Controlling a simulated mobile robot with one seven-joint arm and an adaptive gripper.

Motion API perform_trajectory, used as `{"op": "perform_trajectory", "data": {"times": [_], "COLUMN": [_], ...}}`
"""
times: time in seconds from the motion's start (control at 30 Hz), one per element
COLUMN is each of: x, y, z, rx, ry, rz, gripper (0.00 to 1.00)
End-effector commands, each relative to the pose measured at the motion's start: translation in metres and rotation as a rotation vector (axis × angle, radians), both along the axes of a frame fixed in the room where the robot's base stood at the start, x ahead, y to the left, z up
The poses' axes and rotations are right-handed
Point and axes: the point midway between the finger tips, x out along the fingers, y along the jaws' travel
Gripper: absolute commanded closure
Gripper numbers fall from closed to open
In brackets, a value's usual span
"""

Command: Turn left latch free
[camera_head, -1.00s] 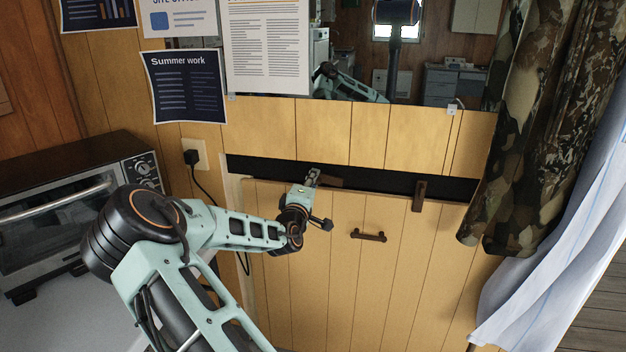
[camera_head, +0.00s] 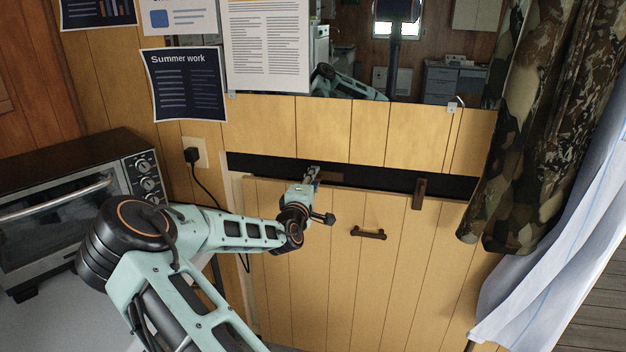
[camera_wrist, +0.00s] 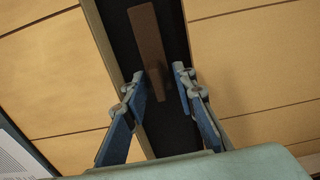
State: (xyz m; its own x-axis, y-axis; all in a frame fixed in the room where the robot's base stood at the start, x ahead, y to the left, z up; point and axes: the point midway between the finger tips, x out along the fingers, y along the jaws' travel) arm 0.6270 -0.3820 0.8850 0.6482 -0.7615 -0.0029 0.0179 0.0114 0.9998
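The left latch (camera_head: 331,177) is a short brown bar lying roughly lengthwise along the dark gap above the wooden panel (camera_head: 345,275). In the wrist view the latch (camera_wrist: 150,45) runs along the dark strip, one end reaching toward the space between my fingertips. My gripper (camera_head: 314,174) is at the latch's left end in the head view. In the wrist view my gripper (camera_wrist: 160,92) is open, its blue-padded fingers on either side of the latch's end, with visible gaps. The right latch (camera_head: 419,193) stands upright across the panel's top edge.
A brown handle (camera_head: 368,234) is on the panel, right of my wrist. A toaster oven (camera_head: 60,210) stands at left, near a plugged-in cord (camera_head: 192,156). A camouflage curtain (camera_head: 530,130) hangs at right. A mirror (camera_head: 400,60) is above the gap.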

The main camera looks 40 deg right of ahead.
Motion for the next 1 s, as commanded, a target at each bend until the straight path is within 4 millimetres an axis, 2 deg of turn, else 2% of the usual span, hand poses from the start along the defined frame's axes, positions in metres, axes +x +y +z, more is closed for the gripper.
{"op": "perform_trajectory", "data": {"times": [0.23, 0.37, 0.8, 1.0], "x": [0.0, -0.005, -0.058, -0.073], "y": [0.001, 0.008, 0.07, 0.087], "z": [0.001, 0.001, 0.001, 0.001], "rx": [0.001, 0.002, 0.001, 0.001], "ry": [-0.004, -0.004, -0.003, -0.003], "rz": [0.001, 0.002, 0.003, 0.002], "gripper": [0.75, 0.75, 0.75, 0.75]}}
